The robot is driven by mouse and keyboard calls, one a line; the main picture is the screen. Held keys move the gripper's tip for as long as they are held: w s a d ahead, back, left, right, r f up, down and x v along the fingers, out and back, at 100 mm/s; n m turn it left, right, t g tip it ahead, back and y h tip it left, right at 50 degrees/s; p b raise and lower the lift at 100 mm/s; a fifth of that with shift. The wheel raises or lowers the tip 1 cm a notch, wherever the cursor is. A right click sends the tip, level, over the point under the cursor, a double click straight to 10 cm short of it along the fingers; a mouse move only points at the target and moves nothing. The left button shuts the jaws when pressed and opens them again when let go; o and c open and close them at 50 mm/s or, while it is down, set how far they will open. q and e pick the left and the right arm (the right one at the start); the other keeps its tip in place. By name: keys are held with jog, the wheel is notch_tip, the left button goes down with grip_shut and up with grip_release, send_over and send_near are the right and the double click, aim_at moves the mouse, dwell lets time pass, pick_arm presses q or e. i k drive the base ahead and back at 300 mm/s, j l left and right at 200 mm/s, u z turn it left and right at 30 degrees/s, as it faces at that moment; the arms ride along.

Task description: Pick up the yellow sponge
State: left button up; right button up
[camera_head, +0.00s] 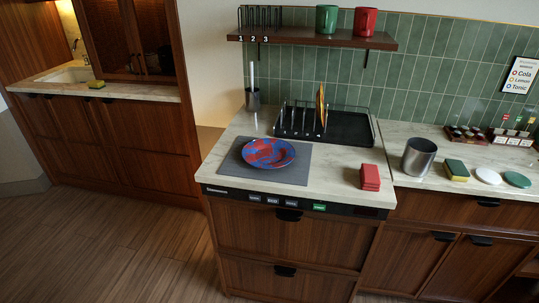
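A yellow sponge (457,171) with a dark green layer lies on the right counter, between a metal cup (419,156) and a white round disc (487,176). A second, smaller-looking yellow sponge (96,84) lies near the front edge of the far left counter, by the sink (69,76). Neither of my grippers shows in the head view, and nothing is seen touching either sponge.
A red-and-blue plate (268,153) sits on a grey mat (238,168). A black rack (345,126) stands behind it. Red blocks (370,177) lie near the front edge. A green disc (517,179) and small bottle holders (465,134) are at right. The floor at left is clear.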

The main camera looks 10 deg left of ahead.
aim_at(95, 84)
jog(key=u, duration=1.5)
jog(key=i+j, duration=0.1)
jog(key=i, duration=0.4)
jog(key=i+z, duration=0.1)
jog(key=i, duration=0.45)
jog(key=i+j, duration=0.2)
jog(key=i, duration=0.3)
jog(key=i+j, duration=0.1)
jog(key=i, duration=0.4)
jog(key=i+j+z, duration=0.1)
jog(key=i, duration=0.4)
